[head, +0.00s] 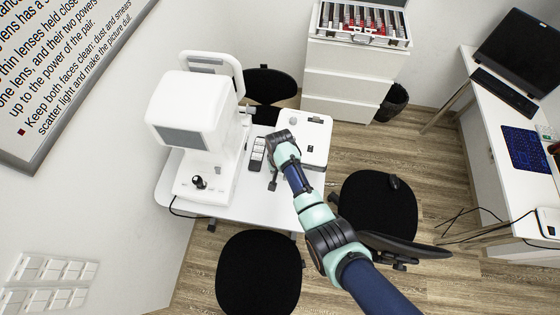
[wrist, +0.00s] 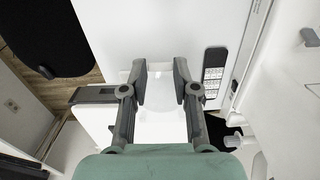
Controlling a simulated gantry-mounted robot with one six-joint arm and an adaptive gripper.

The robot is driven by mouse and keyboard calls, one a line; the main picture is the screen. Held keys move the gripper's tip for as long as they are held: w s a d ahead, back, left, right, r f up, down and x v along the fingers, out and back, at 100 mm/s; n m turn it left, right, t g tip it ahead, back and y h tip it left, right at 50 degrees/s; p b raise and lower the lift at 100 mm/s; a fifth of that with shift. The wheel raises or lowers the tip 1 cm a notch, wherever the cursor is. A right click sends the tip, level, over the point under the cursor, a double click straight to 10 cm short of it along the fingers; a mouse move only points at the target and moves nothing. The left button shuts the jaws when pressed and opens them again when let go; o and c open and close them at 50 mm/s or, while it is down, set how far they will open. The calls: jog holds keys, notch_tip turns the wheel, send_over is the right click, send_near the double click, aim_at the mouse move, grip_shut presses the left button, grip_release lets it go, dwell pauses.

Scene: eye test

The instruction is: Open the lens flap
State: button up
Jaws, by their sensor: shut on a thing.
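My gripper (wrist: 161,82) has its two dark fingers on either side of a pale part, which I take for the lens flap (wrist: 160,100). White on white, its outline and how far it is turned are hard to tell. In the head view, my gripper (head: 281,140) is at the small white table, over the left side of a low white device (head: 314,141). The arm and gripper hide the contact there.
A tall white eye instrument (head: 193,125) stands left on the table (head: 235,208). Black stools (head: 258,270) stand around the table. A drawer cabinet (head: 350,78) is behind, a desk (head: 500,140) at right.

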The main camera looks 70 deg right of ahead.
jog(key=shift+r, duration=0.3)
jog(key=shift+r+p, duration=0.5)
jog(key=shift+p, duration=0.05)
grip_shut()
jog(key=shift+d+r, duration=0.1)
jog(key=shift+r, duration=0.15)
jog(key=shift+f, duration=0.1)
jog(key=shift+o, duration=1)
grip_release()
